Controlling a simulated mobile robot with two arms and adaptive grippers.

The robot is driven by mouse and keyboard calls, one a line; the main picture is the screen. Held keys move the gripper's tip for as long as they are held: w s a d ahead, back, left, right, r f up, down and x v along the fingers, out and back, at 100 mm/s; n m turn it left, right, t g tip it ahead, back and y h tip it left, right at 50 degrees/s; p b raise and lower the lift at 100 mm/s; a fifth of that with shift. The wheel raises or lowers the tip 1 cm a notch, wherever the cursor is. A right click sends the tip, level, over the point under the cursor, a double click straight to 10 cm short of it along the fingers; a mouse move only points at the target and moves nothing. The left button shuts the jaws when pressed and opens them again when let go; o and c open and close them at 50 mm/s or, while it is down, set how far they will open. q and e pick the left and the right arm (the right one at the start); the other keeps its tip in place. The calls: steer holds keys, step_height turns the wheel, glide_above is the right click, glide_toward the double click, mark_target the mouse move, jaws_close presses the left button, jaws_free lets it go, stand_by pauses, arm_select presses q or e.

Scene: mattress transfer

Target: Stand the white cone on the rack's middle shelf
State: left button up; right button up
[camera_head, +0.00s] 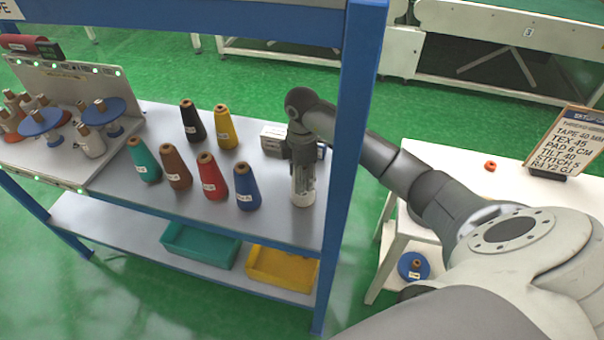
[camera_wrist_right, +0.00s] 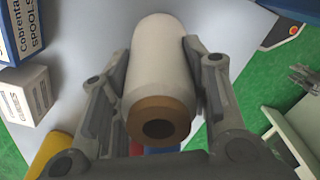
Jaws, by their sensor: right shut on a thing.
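The white cone (camera_wrist_right: 161,65) is between the two fingers of my right gripper (camera_wrist_right: 158,85) in the right wrist view, its brown tip toward the camera. In the head view my right gripper (camera_head: 302,165) points down at the right end of the rack's middle shelf (camera_head: 285,226). It is shut on the white cone (camera_head: 303,198), which looks upright. Its base is at or just above the shelf; I cannot tell if it touches. The blue cone (camera_head: 246,188) stands to its left, apart from it. My left gripper is not in view.
Red (camera_head: 212,177), brown (camera_head: 176,168), green (camera_head: 144,160), black (camera_head: 192,122) and yellow (camera_head: 226,128) cones share the shelf. A small box (camera_head: 273,140) is behind my gripper. The blue rack post (camera_head: 350,170) stands close to its right. Teal (camera_head: 200,245) and yellow (camera_head: 280,268) bins are below.

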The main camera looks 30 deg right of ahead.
steer(key=shift+f, duration=0.1)
steer(key=o, duration=1.1)
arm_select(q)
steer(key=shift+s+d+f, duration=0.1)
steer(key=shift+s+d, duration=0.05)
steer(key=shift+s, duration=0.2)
arm_select(e)
steer(key=shift+o, duration=0.5)
arm_select(q)
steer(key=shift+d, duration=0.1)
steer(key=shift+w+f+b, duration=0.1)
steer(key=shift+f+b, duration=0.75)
steer(key=shift+b, duration=0.1)
arm_select(e)
step_height(320, 180, up, 12)
steer(key=shift+r, duration=0.2)
